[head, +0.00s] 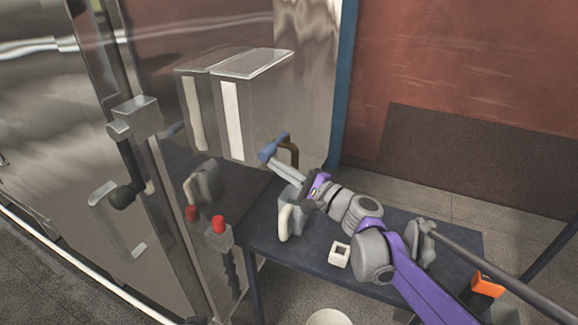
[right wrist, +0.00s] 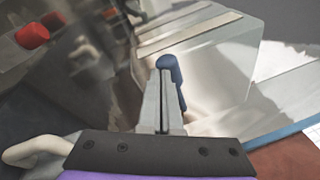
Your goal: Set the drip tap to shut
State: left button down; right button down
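The drip tap shows as a blue lever (head: 274,146) on a brown bent pipe (head: 291,148), beside the metal machine in the head view. The lever slants up to the right there. In the right wrist view the blue lever (right wrist: 170,66) is at the far end of the fingers, with a thin part running down on their right. My right gripper (head: 272,163) has its light grey fingers close together, with their tips at the lever. I cannot tell whether they touch it. My left gripper is not in view.
A dark bench (head: 300,252) under my right arm holds a pale-handled grey object (head: 286,220) and a small white square holder (head: 339,254). An orange box (head: 487,284) is at the right. A red button (head: 218,223) stands left of the bench. A steel box (head: 250,100) juts out above.

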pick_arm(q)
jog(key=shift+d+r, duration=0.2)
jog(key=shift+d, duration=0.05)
pick_arm(e)
jog(key=shift+s+a+r, duration=0.1)
jog(key=shift+a+r, duration=0.05)
jog(key=shift+a, duration=0.3)
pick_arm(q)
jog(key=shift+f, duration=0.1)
